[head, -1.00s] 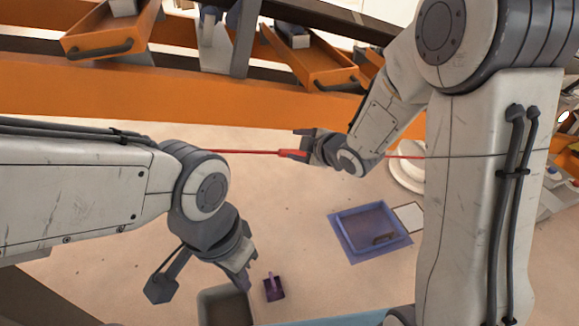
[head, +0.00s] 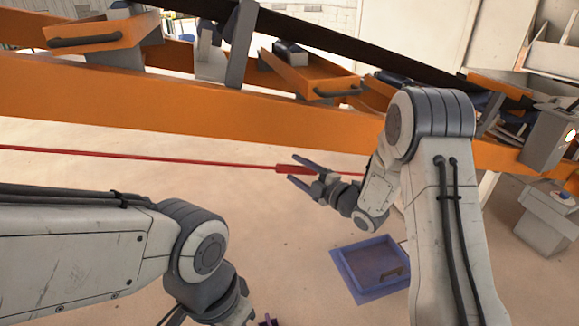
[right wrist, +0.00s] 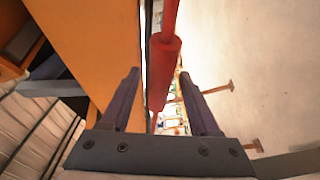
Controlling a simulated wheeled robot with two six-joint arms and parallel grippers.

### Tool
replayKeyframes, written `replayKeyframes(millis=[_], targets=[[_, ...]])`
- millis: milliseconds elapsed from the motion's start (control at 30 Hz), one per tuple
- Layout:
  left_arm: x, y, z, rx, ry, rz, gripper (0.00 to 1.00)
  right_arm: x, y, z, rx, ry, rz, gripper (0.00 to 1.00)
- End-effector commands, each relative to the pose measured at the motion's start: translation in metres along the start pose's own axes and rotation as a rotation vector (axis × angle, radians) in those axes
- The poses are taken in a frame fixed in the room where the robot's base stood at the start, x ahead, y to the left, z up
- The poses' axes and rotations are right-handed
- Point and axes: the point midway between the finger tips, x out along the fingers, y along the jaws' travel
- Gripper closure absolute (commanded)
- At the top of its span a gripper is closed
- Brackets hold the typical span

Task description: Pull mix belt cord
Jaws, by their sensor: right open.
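A thin red cord (head: 120,156) runs across the head view in front of the orange beam, with a thicker red grip piece (head: 288,169) on it. My right gripper (head: 292,170) is open, with its fingers on either side of the grip piece in the head view. In the right wrist view, the thick red piece (right wrist: 163,68) lies between and beyond the two spread fingers (right wrist: 159,76). I cannot tell whether either finger touches it.
A long orange beam (head: 150,107) spans behind the cord, with orange trays (head: 310,78) above it. A blue square tray (head: 372,272) lies on the floor below my right arm. A grey pedestal (head: 545,222) stands at right. The pale floor below the cord at left is clear.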

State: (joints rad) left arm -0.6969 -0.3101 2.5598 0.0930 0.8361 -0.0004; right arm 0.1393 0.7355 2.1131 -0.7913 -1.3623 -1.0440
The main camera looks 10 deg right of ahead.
Motion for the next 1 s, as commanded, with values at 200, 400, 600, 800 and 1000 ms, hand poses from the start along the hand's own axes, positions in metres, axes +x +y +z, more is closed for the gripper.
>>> replayKeyframes(millis=[200,400,600,800,1000], targets=[[0.001,0.000,0.000,0.000,0.000,0.000,1.00,0.028,-0.001,0.000,0.000,0.001,-0.001,0.38],[0.001,0.000,0.000,0.000,0.000,0.000,1.00,0.035,0.000,0.000,0.002,-0.001,0.000,0.38],[0.001,0.000,0.000,0.000,0.000,0.000,1.00,0.035,0.000,0.000,0.002,-0.001,0.000,0.46],[0.001,0.000,0.000,0.000,0.000,0.000,1.00,0.034,0.000,0.000,0.002,-0.001,0.000,1.00],[0.001,0.000,0.000,0.000,0.000,0.000,1.00,0.034,0.000,0.000,0.002,-0.001,0.000,1.00]])
